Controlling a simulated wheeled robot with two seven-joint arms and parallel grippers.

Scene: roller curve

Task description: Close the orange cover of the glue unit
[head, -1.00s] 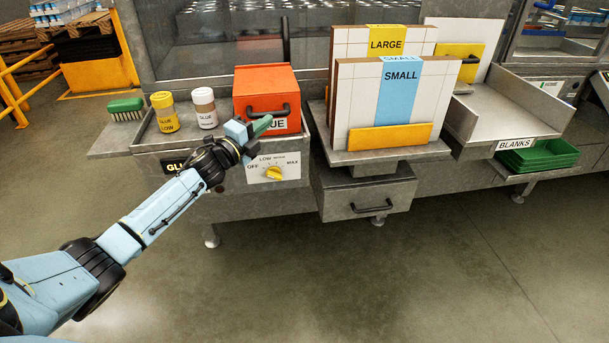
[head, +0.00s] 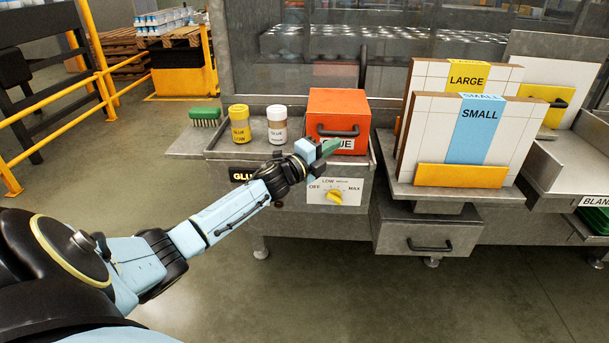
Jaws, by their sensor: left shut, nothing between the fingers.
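The orange cover (head: 338,108) of the glue unit (head: 243,157) is a box shape with a dark handle (head: 338,132) across its front. My left gripper (head: 325,150) is shut and empty. Its fingertips are in front of the cover's lower left front and overlap the label in the picture. I cannot tell whether they touch the cover. My right gripper is not in view.
A dial (head: 334,195) is below. Board stacks (head: 470,140) stand right. The floor in front is clear.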

